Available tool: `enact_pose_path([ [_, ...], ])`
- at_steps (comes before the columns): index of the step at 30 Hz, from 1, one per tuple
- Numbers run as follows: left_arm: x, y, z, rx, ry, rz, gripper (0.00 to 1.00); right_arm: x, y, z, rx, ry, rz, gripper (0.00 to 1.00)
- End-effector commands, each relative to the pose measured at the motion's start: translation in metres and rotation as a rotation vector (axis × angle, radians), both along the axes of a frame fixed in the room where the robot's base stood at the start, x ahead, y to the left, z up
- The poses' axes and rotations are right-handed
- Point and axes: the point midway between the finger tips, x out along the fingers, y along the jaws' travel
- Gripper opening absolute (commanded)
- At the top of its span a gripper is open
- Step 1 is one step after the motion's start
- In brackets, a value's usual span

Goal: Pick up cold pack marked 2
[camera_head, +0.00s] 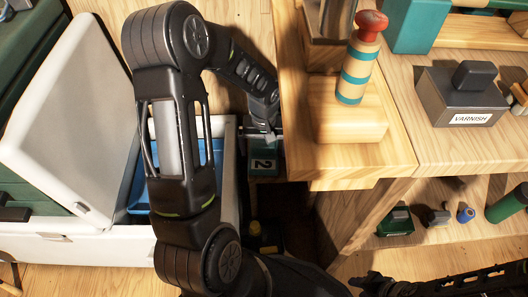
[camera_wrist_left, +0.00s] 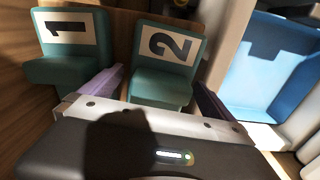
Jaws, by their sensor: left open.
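The cold pack marked 2 (camera_head: 263,165) is a teal block with a white label, in the gap between the white cooler and the wooden bench. My left gripper (camera_head: 262,132) reaches down over it. In the left wrist view, the pack (camera_wrist_left: 162,88) stands between the two purple-grey fingers of my open left gripper (camera_wrist_left: 158,78). I cannot tell whether the fingers touch it. A dark part of my right arm (camera_head: 450,283) shows at the bottom right edge; its finger state is unclear.
A cold pack marked 1 (camera_wrist_left: 72,65) stands close beside it. The open white cooler (camera_head: 80,245) with a blue interior (camera_wrist_left: 265,75) is on the other side. The wooden bench edge (camera_head: 345,183) lies close to the right of my left gripper, with a red-topped float (camera_head: 357,65) on it.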

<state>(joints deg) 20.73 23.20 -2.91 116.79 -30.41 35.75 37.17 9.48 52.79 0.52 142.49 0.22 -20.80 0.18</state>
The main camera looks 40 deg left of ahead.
Motion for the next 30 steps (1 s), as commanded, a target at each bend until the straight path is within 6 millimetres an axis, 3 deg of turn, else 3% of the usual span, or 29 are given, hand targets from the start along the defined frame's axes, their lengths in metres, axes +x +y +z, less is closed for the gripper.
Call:
enact_pose_path([
  [12,0.0,0.0,0.0004,0.0,0.0,0.001,0.98,-0.0001,0.0002,0.0002,0.0,0.0,0.001,0.36],
  [30,0.0,0.0,0.0004,0.0,0.0,0.001,0.49,-0.0002,0.0002,0.0001,0.0,0.0,0.0,0.36],
])
